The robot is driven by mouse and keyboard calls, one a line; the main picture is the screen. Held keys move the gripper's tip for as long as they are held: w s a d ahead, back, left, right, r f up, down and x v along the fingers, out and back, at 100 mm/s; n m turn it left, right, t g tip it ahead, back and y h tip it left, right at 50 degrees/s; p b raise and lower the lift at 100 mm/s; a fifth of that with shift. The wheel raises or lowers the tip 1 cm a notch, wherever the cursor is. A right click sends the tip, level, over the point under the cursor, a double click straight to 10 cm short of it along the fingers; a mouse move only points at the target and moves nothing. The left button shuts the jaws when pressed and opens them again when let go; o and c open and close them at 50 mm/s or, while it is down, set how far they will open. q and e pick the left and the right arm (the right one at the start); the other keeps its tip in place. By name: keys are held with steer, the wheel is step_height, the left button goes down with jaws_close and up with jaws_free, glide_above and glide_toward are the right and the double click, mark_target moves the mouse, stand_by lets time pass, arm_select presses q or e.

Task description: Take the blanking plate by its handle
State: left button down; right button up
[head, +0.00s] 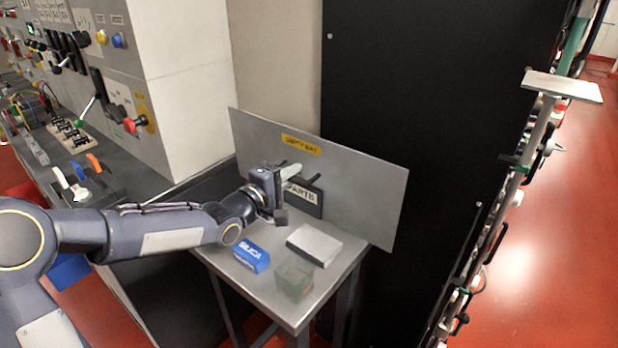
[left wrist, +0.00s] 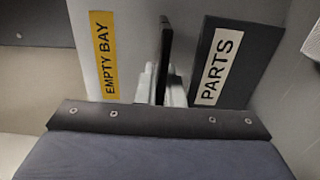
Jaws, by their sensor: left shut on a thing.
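The blanking plate (head: 365,190) is a wide grey sheet with a yellow "EMPTY BAY" label (head: 301,145). It stands upright, slightly tilted, at the back of a small grey table (head: 300,312). My left gripper (head: 290,180) is at the plate's front, below the label. In the left wrist view the pale fingers (left wrist: 160,86) are shut on the plate's black handle (left wrist: 165,48), between the yellow label (left wrist: 103,55) and a dark "PARTS" sign (left wrist: 222,65). The fingers hide part of the handle. My right gripper is not in view.
On the table lie a blue "SILICA" pack (head: 252,257), a grey box (head: 314,244) and a greenish clear block (head: 293,281). A control panel (head: 110,60) stands at left, a black cabinet (head: 425,80) behind. Red floor (head: 540,240) is open at right.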

mark_target(300, 147)
arm_select(q)
steer(key=shift+w+a+r+p, duration=0.1)
steer(key=shift+r+p, duration=1.15)
steer(key=shift+r, duration=0.45)
steer(key=shift+r+p, duration=0.8)
steer(key=shift+r, duration=0.15)
steer(key=shift+r+p, duration=1.95)
steer(key=shift+r, duration=0.45)
